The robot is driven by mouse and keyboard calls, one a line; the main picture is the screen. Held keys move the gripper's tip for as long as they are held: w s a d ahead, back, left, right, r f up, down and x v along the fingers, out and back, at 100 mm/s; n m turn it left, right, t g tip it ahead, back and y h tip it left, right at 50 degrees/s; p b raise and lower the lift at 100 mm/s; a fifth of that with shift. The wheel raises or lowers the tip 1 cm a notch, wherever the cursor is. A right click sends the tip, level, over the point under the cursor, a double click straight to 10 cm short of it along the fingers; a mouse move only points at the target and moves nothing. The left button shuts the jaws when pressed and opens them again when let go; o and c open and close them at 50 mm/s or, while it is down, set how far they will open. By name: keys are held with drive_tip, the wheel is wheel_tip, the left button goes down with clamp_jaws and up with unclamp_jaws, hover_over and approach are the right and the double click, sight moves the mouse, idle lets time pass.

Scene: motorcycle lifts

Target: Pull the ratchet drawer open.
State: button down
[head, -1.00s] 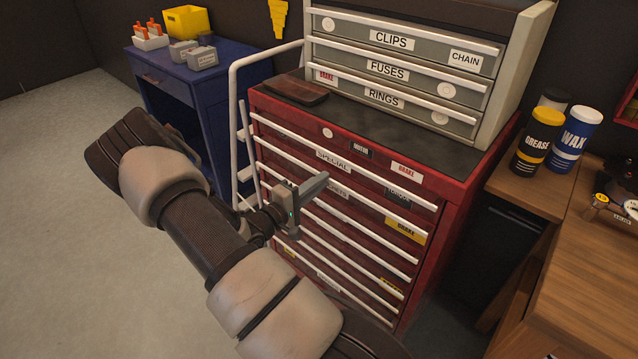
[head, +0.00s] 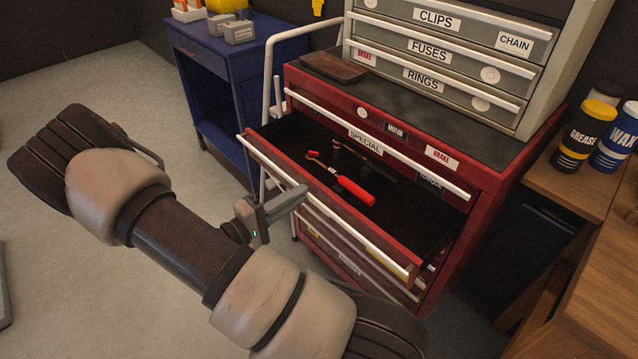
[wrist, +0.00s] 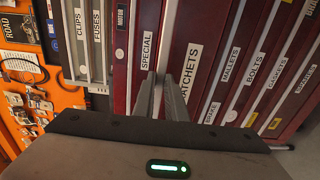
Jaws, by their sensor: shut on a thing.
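The ratchet drawer (head: 362,237) of the red cabinet stands well out in the head view, with its dark inside showing. A red-handled tool (head: 350,187) and other tools lie in it. In the wrist view, its front carries the label RATCHETS (wrist: 189,72), just right of the SPECIAL drawer (wrist: 146,50). The fingers also show in the wrist view (wrist: 165,88) along the bar. The exact contact is partly hidden by the fingers.
The red cabinet's SPECIAL drawer (head: 365,142) above is closed. A grey cabinet (head: 460,62) sits on top. A blue cart (head: 215,75) stands at left and a wooden bench (head: 570,190) at right.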

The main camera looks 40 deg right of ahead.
drive_tip(key=a, duration=0.8)
drive_tip(key=shift+s+a+b, duration=0.35)
drive_tip(key=shift+s+a, duration=0.05)
drive_tip(key=c, duration=1.8)
unclamp_jaws()
drive_tip(key=s+a, duration=0.1)
drive_tip(key=a, duration=1.6)
drive_tip(key=shift+s+a+p, duration=0.15)
drive_tip(key=shift+s+p, duration=0.1)
drive_tip(key=shift+p, duration=0.15)
